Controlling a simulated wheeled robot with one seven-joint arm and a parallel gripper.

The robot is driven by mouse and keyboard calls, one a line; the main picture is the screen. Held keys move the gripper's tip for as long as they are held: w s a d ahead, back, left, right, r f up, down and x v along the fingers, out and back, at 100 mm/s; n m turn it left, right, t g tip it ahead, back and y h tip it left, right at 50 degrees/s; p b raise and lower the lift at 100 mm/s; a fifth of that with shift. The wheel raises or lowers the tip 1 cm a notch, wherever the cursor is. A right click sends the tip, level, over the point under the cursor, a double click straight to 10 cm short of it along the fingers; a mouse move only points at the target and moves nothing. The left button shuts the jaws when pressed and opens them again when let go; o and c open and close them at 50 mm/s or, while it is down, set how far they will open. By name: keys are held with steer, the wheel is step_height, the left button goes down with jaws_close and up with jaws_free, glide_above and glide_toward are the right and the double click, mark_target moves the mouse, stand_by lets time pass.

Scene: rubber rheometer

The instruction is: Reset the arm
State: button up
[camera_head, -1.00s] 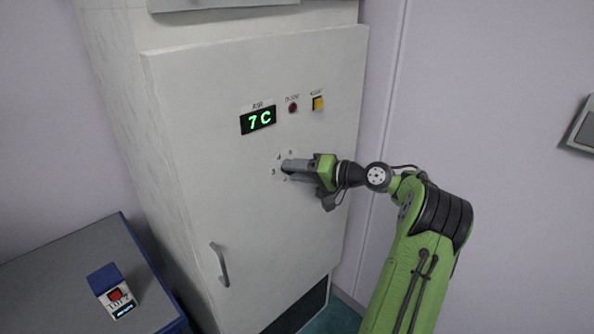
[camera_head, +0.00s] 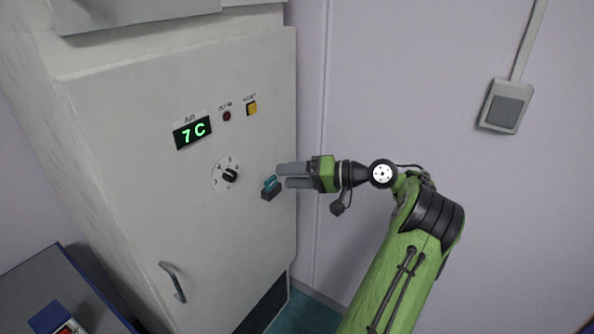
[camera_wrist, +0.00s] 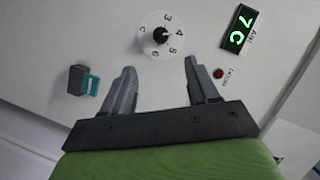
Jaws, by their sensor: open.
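My green arm reaches in from the lower right in the head view. My gripper (camera_head: 281,176) is open and empty, with its two grey fingers apart. It is to the right of the black dial knob (camera_head: 230,175), off it. In the wrist view, the spread fingers of my gripper (camera_wrist: 160,82) point toward the cabinet face, with the dial knob (camera_wrist: 160,36) beyond them and apart from them. A dark block with a teal part (camera_head: 271,187) sits on the cabinet face just beside the fingertips; it also shows in the wrist view (camera_wrist: 84,82).
The white cabinet (camera_head: 130,190) carries a green "7C" display (camera_head: 192,132), a red lamp (camera_head: 227,116), a yellow button (camera_head: 252,108) and a door handle (camera_head: 173,281). A blue-grey table (camera_head: 40,290) stands lower left. Free room lies by the wall at right.

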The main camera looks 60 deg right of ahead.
steer(key=shift+v, duration=0.75)
steer(key=w+a+n+g+h, duration=0.15)
steer(key=w+a+g, duration=0.3)
steer(key=a, duration=0.85)
steer(key=w+a+n+g, duration=0.35)
steer(key=w+a, duration=0.25)
steer(key=a, duration=0.7)
steer(key=s+a+n+g+h, duration=0.1)
steer(key=s+a+n+h, duration=0.15)
steer(key=s+a, duration=0.85)
steer(key=s+f+h, duration=0.1)
steer(key=s, duration=1)
steer(key=shift+d+f+n+h, duration=0.3)
steer(key=shift+d+n, duration=0.05)
